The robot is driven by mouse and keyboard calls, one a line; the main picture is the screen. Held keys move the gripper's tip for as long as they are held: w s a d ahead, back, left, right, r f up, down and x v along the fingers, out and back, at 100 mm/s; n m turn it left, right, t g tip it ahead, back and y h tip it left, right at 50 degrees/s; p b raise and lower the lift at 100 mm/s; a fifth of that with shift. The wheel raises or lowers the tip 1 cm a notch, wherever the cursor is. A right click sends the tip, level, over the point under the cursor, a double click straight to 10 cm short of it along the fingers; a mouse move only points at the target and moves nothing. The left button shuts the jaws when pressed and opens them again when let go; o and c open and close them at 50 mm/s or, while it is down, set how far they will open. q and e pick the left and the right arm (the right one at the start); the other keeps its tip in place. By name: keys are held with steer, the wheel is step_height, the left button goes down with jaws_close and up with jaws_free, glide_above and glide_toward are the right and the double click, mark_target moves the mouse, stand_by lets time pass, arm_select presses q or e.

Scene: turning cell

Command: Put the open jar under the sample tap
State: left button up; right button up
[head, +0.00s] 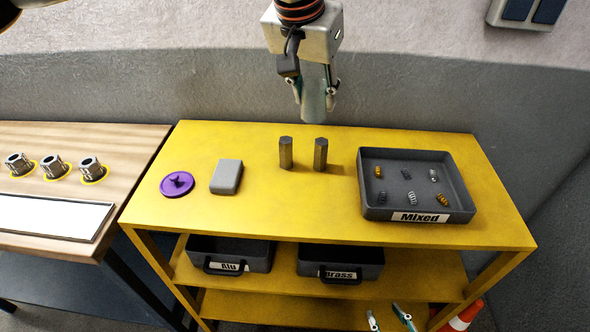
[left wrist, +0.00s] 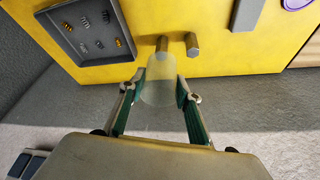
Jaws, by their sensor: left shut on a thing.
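The jar (head: 315,92) is a pale, see-through cylinder, roughly upright in the head view; it also shows in the left wrist view (left wrist: 158,84). My left gripper (head: 314,104) is shut on it, with one finger on each side, and holds it beyond the back edge of the yellow bench. The left gripper's fingers also flank it in the left wrist view (left wrist: 160,88). My right gripper (head: 389,319) shows at the bottom edge of the head view, its fingertips apart and nothing between them. I see no sample tap in either view.
The yellow bench (head: 300,217) carries a purple knobbed lid (head: 177,183), a grey block (head: 227,177), two hexagonal bars (head: 286,153) and a "Mixed" tray (head: 420,215) of springs. Alu and Brass bins (head: 232,254) sit below. A wooden table (head: 110,145) adjoins at left; an orange cone (head: 464,316) stands lower right.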

arm_select(q)
steer(key=shift+s+d+r, duration=0.1)
steer(key=shift+d+r, duration=0.2)
steer(key=shift+d, duration=0.05)
glide_above(316, 181)
steer(key=s, duration=0.2)
steer(key=f, duration=1.9)
steer(key=shift+a+f+p, duration=0.3)
steer(key=shift+a+f, duration=0.05)
steer(key=shift+f, duration=0.2)
steer(key=o, duration=1)
